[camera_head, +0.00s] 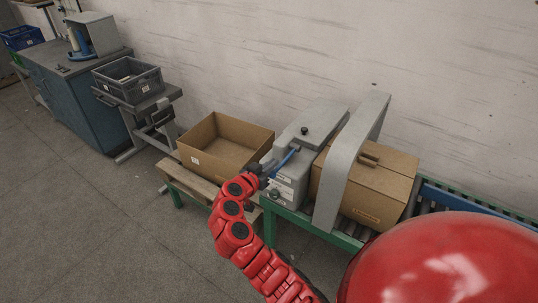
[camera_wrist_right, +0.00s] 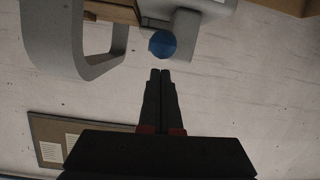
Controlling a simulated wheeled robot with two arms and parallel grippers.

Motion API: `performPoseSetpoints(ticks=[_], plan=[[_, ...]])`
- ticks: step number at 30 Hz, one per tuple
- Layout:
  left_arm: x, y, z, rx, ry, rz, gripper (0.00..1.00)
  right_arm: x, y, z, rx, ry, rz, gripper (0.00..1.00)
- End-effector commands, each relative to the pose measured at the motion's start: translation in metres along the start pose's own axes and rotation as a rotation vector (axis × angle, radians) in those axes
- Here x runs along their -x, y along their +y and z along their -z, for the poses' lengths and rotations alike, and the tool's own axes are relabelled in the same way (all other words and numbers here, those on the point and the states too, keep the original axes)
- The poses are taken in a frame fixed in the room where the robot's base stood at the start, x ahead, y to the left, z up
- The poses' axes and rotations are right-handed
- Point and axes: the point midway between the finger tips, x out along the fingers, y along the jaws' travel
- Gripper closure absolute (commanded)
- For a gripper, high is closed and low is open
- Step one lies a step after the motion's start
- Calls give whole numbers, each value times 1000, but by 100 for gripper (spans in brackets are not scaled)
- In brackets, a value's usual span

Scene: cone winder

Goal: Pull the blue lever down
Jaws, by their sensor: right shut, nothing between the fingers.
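The blue lever (camera_head: 285,160) sits on the side of a grey machine (camera_head: 316,124) in the head view, sloping up to the right. Its round blue end also shows in the right wrist view (camera_wrist_right: 162,44). My right gripper (camera_head: 258,172) is close to the lever's lower end in the head view. In the right wrist view its two fingers (camera_wrist_right: 161,72) are together and empty, with their tips just short of the blue end. I cannot tell whether they touch it. My left gripper is not in view.
A grey arch (camera_head: 352,160) stands beside the machine over a closed cardboard box (camera_head: 375,185) on a green-framed conveyor. An open cardboard box (camera_head: 222,148) on a pallet stands left of the machine. A grey crate (camera_head: 128,80) and a blue cabinet stand further left. Floor at left is clear.

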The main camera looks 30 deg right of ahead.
Motion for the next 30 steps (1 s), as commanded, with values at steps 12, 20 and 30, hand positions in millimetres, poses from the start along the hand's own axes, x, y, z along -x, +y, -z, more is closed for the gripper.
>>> performPoseSetpoints(ticks=[12, 20, 30], plan=[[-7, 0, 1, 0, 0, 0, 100, 5, 0, -14, 1, 1, 0, 100], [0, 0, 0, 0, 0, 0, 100, 4, 0, -18, 1, 8, 0, 100], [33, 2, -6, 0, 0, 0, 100, 3, -2, -29, 3, 61, -5, 100]])
